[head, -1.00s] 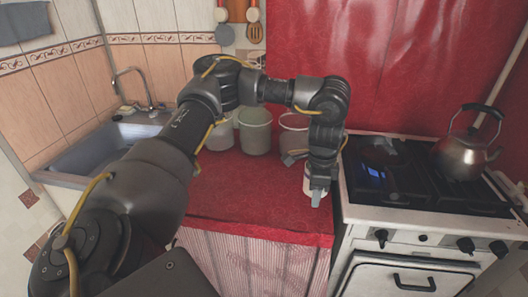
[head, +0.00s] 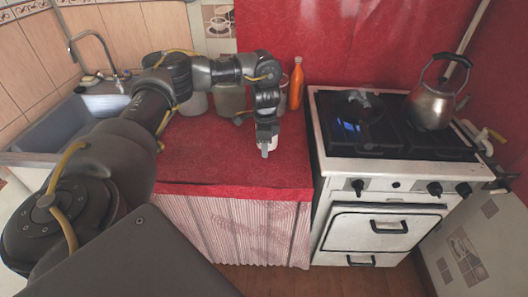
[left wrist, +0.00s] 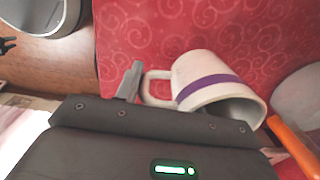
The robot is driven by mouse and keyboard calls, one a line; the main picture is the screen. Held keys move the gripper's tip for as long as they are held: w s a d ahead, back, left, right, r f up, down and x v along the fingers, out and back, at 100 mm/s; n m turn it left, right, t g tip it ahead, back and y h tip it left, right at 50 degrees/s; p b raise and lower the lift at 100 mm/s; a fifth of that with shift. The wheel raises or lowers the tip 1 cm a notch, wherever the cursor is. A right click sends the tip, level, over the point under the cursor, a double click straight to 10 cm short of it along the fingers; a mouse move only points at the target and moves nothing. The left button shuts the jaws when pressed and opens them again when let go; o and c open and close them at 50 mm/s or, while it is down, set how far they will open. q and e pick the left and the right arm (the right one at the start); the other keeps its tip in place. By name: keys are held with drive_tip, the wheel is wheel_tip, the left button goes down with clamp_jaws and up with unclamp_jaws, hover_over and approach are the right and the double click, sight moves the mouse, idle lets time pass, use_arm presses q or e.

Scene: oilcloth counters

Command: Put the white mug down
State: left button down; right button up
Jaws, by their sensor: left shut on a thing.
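The white mug (left wrist: 200,75) has a purple band and shows in the left wrist view, with its handle towards one dark finger of my left gripper. In the head view, a little of the mug (head: 274,142) shows behind my left gripper (head: 265,150). The gripper is shut on the mug at its handle side and points down over the red counter (head: 215,160), near its right part. The fingers and wrist hide much of the mug. I cannot tell whether its base touches the cloth. My right gripper is in neither view.
Pale canisters (head: 230,99) and an orange bottle (head: 296,86) stand behind the gripper. The stove (head: 400,178) is to the right, with a dark pan (head: 362,107), a blue flame and a kettle (head: 431,105). The sink (head: 60,130) is left. The counter's front left is clear.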

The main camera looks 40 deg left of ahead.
use_arm(q)
drive_tip(key=f, duration=0.3)
drive_tip(key=shift+a+f+b, duration=0.3)
drive_tip(key=shift+b, duration=0.1)
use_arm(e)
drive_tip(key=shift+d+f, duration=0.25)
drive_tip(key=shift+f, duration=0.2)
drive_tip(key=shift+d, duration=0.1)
use_arm(q)
drive_tip(key=shift+d, duration=0.1)
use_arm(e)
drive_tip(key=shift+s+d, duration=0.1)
use_arm(q)
drive_tip(key=shift+f, duration=0.15)
drive_tip(key=c, duration=0.9)
unclamp_jaws()
drive_tip(key=shift+o, duration=0.2)
